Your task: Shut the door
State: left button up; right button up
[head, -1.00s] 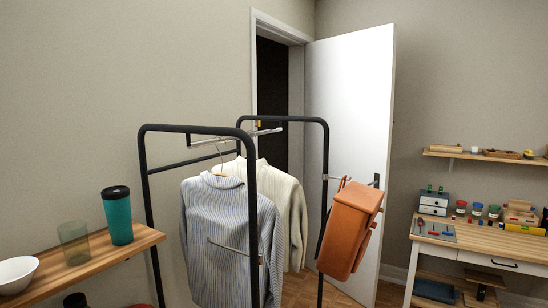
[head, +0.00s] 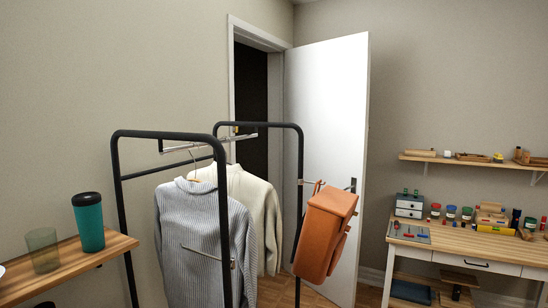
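The white door (head: 330,130) stands open at the back, swung out from its white frame (head: 236,80). The dark opening (head: 250,105) shows to the left of the door. A dark handle (head: 353,184) sits near the door's right edge, partly behind an orange bag. The lower part of the door is hidden by the bag and the rack. Neither of my grippers shows in the head view.
A black clothes rack (head: 118,195) with a grey sweater (head: 190,235), a cream sweater (head: 262,205) and the orange bag (head: 325,232) stands before the door. A wooden shelf (head: 75,268) is left; a workbench (head: 460,242) is right.

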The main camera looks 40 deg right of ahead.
aim_at(327, 83)
jog(key=i+z, duration=0.1)
jog(key=z, duration=0.35)
jog(key=j+z, duration=0.15)
jog(key=z, duration=0.3)
jog(key=i+j+z, duration=0.1)
jog(key=z, duration=0.35)
jog(key=i+j, duration=0.1)
jog(key=j, duration=0.2)
